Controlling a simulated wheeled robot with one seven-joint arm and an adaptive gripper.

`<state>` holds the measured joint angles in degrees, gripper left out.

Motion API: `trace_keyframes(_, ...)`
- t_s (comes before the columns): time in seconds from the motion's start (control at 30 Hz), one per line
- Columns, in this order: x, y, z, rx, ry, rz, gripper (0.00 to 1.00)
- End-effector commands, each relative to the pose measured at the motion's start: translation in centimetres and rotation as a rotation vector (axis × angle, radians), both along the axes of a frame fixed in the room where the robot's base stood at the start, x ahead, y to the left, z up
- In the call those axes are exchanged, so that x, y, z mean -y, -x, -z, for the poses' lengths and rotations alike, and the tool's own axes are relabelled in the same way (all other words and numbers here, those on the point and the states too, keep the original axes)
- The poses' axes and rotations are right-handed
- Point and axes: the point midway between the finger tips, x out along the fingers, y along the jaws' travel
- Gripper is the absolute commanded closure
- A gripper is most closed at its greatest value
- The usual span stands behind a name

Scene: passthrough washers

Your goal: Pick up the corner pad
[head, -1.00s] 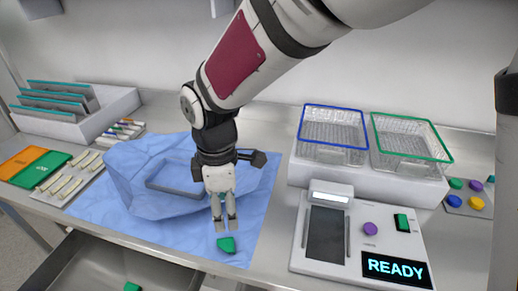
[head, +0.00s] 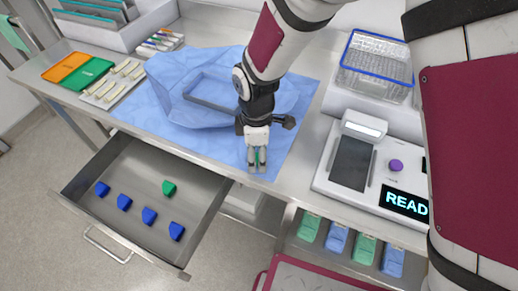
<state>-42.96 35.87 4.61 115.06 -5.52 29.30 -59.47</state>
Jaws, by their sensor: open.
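A green corner pad (head: 262,155) is mostly hidden at my gripper (head: 257,160), near the front edge of the blue wrap (head: 295,105). The gripper points down with its fingers on either side of the green patch. It is open, and I cannot tell whether the fingers touch the pad. Another green pad (head: 169,188) lies in the open drawer with several blue pads (head: 149,215).
The steel drawer (head: 190,245) juts out below the counter. A white device with a screen (head: 350,162) and a blue-rimmed wire basket (head: 376,70) stand to the right. Orange and green panels (head: 84,78) lie at the left.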

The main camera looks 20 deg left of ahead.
Motion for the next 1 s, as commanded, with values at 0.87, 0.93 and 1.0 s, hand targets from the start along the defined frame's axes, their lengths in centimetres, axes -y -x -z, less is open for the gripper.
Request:
trace_keyframes(0.87,0.03,-0.04,1.40,0.000,0.000,0.001,0.78)
trace_keyframes(0.93,0.03,-0.04,1.35,0.001,0.000,0.001,0.78)
trace_keyframes(1.0,0.02,-0.07,1.17,0.001,-0.001,0.001,0.78)
